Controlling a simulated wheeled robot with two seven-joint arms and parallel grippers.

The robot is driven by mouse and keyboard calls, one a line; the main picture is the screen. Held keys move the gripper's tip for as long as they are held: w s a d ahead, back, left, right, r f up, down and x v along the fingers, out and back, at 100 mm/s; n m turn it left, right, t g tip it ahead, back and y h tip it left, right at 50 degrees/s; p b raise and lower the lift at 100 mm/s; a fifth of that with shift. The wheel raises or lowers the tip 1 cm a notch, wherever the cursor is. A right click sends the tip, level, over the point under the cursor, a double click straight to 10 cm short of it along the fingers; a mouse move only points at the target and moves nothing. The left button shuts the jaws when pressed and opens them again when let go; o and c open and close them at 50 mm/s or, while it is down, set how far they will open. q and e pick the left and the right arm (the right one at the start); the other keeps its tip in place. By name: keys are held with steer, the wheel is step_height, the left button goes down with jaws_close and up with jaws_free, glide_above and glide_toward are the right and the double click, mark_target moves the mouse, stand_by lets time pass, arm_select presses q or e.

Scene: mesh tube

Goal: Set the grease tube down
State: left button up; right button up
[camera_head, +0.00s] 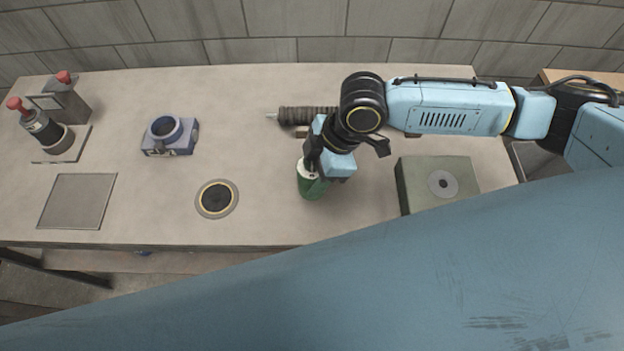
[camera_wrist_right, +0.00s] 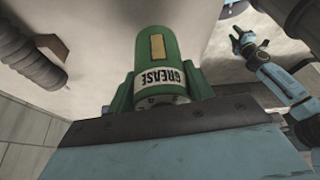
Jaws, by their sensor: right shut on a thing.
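The green grease tube (camera_head: 311,186) is upright or nearly so over the middle of the bench, near its front. My right gripper (camera_head: 314,168) is shut on it from above. In the right wrist view the tube (camera_wrist_right: 165,58) sits between the jaws, with its "GREASE" label showing. I cannot tell whether its lower end touches the bench. A black disc with a yellow ring (camera_head: 216,198) lies bare on the bench, left of the tube. My left gripper (camera_wrist_right: 241,38) shows only in the right wrist view, apart from the tube, with its fingers spread and empty.
A dark ribbed cylinder (camera_head: 300,115) lies behind the gripper. A green-grey block with a round disc (camera_head: 440,185) stands right of the tube. A blue ring holder (camera_head: 170,136), a flat grey plate (camera_head: 77,201) and red-topped devices (camera_head: 45,130) are at left.

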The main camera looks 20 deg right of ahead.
steer(key=shift+w+f, duration=0.1)
steer(key=shift+f, duration=2.15)
steer(key=shift+f+b, duration=0.15)
steer(key=shift+b, duration=0.15)
steer(key=o, duration=1)
steer(key=shift+o, duration=0.2)
steer(key=p+v, duration=0.1)
steer(key=v, duration=1.1)
steer(key=shift+r, duration=0.25)
steer(key=shift+a, duration=0.1)
